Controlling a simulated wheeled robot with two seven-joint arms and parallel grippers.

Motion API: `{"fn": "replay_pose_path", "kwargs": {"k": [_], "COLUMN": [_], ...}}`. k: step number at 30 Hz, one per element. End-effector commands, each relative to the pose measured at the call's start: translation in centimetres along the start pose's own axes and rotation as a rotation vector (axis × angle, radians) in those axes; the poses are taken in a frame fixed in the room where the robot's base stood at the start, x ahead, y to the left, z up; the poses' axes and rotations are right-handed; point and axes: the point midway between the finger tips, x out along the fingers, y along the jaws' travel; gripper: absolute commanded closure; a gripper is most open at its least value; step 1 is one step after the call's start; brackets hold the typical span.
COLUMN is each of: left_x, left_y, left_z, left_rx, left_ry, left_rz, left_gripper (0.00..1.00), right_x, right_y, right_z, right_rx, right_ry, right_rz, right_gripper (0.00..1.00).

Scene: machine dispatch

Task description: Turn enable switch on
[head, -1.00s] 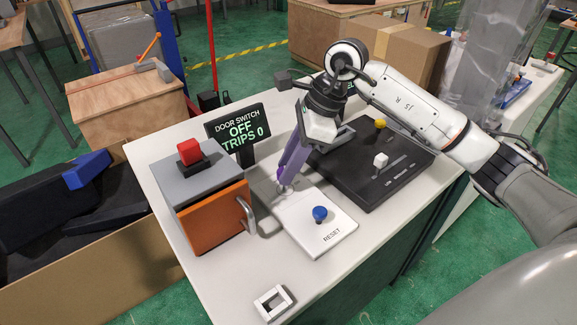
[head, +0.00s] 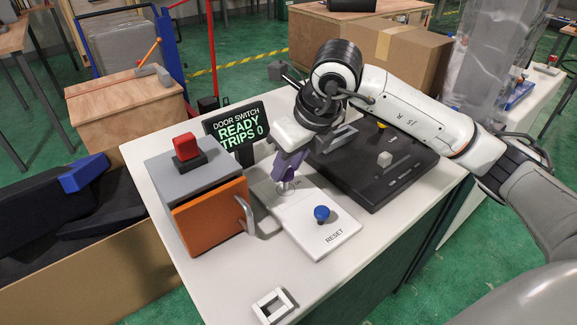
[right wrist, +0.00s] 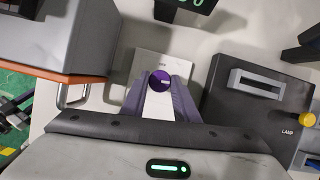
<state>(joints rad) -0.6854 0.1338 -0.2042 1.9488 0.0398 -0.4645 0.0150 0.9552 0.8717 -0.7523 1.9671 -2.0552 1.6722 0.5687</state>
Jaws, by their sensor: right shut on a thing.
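The enable switch looks like a round purple knob (right wrist: 160,82) on the back of a white panel (head: 325,240), and shows between my fingertips in the right wrist view. My right gripper (head: 286,181) points down at the panel and is shut on this knob; its fingers hide most of the knob in the head view. The display (head: 238,132) behind reads "DOOR SWITCH READY TRIPS 0". My left gripper is not in view.
A blue button (head: 321,213) marked RESET is at the panel's front. An orange-fronted box (head: 212,216) with a red button (head: 186,146) stands left. A black panel (head: 372,170) lies right. A white square frame (head: 272,306) lies at the table's front.

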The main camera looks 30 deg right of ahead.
Motion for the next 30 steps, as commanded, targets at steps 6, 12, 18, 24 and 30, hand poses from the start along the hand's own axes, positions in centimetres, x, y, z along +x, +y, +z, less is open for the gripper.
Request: {"fn": "replay_pose_path", "kwargs": {"k": [6, 12, 18, 24, 30], "left_x": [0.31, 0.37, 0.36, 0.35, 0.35], "left_y": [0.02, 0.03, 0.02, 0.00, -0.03], "left_z": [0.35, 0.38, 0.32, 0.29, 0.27], "left_rx": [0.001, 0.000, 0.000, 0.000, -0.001], "left_ry": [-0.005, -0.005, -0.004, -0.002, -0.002], "left_rz": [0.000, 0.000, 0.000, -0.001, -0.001], "left_gripper": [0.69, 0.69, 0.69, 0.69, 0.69], "right_x": [0.00, -0.02, -0.03, -0.03, -0.02], "right_y": [0.06, 0.07, 0.06, 0.06, 0.07], "right_z": [0.00, 0.00, 0.00, 0.00, 0.00], "right_rx": [0.081, 0.112, 0.119, 0.119, 0.118], "right_ry": [0.000, 0.001, 0.001, 0.001, 0.001], "right_rz": [-0.034, -0.047, -0.049, -0.049, -0.048], "right_gripper": [0.95, 0.95, 0.95, 0.95, 0.54]}}
